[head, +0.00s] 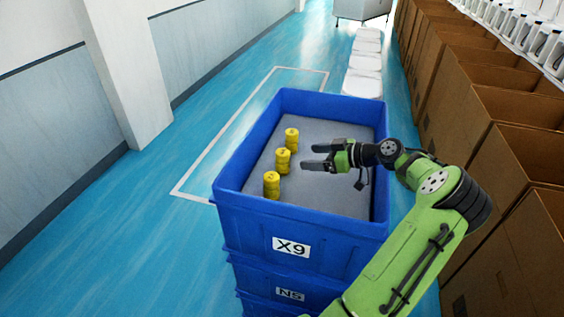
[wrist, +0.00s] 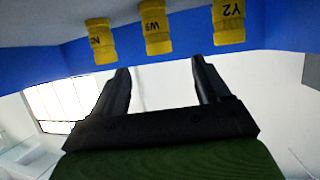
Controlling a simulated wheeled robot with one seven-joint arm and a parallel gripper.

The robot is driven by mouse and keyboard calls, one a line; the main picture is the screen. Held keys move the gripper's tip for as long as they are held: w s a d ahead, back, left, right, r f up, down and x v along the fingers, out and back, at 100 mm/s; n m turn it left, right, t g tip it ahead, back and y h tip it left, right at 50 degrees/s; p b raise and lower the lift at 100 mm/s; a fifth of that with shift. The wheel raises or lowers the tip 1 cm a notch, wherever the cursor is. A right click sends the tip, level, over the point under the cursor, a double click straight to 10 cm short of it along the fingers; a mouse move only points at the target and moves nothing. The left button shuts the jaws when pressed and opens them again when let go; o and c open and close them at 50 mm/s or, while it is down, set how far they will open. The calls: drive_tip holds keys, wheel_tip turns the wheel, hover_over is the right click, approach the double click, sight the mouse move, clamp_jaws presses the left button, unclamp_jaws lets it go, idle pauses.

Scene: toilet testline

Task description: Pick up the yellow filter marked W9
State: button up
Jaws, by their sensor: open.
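Three yellow filters stand in a row on the grey floor of the blue crate (head: 232,208). The middle filter (head: 283,168) is the one marked W9; its label shows upside down in the wrist view (wrist: 157,40). Its neighbours are a filter marked Y2 (wrist: 228,24) and one whose label starts with N (wrist: 101,42). My gripper (head: 310,157) is open and empty inside the crate's outline, right of the middle filter and apart from it. In the wrist view its fingers (wrist: 160,68) point toward W9, with a gap between.
The crate is labelled X9 and sits on another blue crate marked N5 (head: 290,294). Brown cardboard boxes (head: 485,100) line the right side. White lidded bins (head: 364,65) stand behind the crate. The blue floor (head: 130,220) at left is clear up to a white pillar (head: 125,65).

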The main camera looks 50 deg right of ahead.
sight(283, 156)
drive_tip(key=x, duration=0.5)
drive_tip(key=shift+w+d+f+p, duration=0.1)
drive_tip(key=shift+w+f+p, duration=0.1)
drive_tip(key=shift+w+p, duration=0.15)
drive_tip(key=p+x, duration=0.1)
drive_tip(key=x, duration=0.4)
drive_tip(key=shift+w+f, duration=0.25)
drive_tip(key=shift+w, duration=0.1)
drive_tip(key=shift+s, duration=0.15)
drive_tip(key=shift+c, duration=0.8)
drive_tip(key=c, duration=0.9)
drive_tip(key=shift+r, duration=0.2)
